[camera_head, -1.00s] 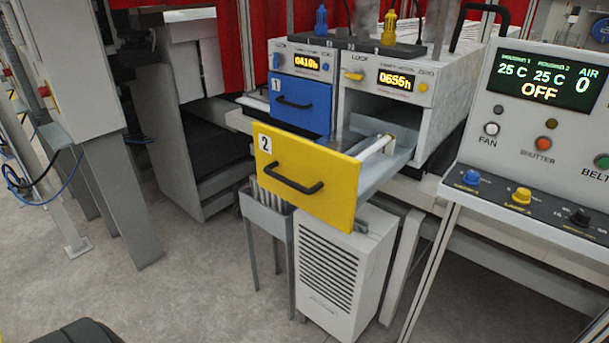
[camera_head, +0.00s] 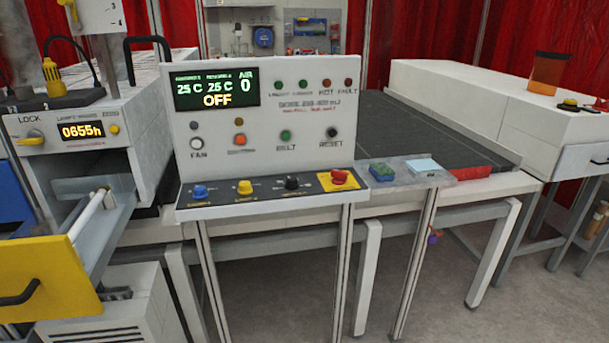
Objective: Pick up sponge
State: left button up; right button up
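The control panel (camera_head: 262,120) with lamps and knobs stands left of the sponge. An open yellow drawer (camera_head: 50,280) sticks out at the left. The conveyor belt (camera_head: 430,128) runs behind. A white housing (camera_head: 480,95) stands at right. Grey floor is open at lower right.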

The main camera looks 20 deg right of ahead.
aim_at(382, 173)
jog(key=z, duration=1.25)
